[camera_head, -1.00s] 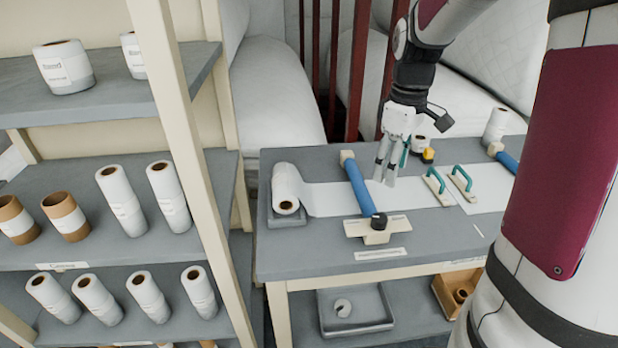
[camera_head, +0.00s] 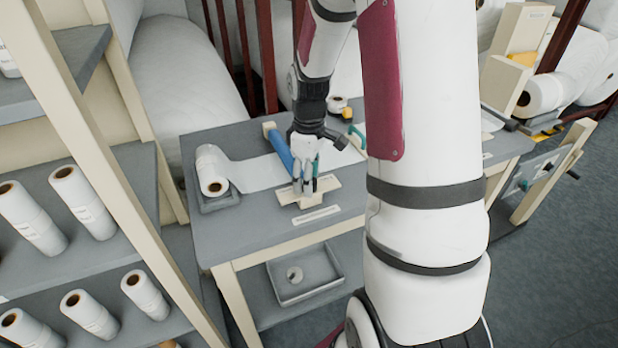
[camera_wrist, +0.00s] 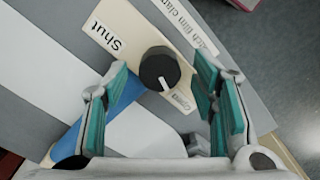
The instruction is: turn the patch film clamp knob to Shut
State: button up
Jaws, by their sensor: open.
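The clamp knob (camera_wrist: 159,69) is round and black with a white pointer line. In the wrist view it sits on a cream plate (camera_wrist: 132,40), between my fingers. The pointer is directed down and slightly right, toward a smaller label (camera_wrist: 184,101) that I cannot read clearly. The "Shut" label (camera_wrist: 104,36) is at upper left of the knob. My gripper (camera_wrist: 160,62) is open, with a gap on each side of the knob. In the head view my gripper (camera_head: 307,186) is over the cream plate (camera_head: 323,188) and hides the knob. The blue clamp bar (camera_head: 277,146) runs back from there.
A white film roll (camera_head: 211,172) lies on the grey table (camera_head: 238,232) left of the clamp, its film (camera_head: 252,174) running under the bar. A teal handle (camera_head: 357,134) is to the right. Shelves with rolls stand at left. A tray (camera_head: 305,277) is below.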

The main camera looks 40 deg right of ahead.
jog(key=shift+f, duration=0.3)
jog(key=c, duration=1.2)
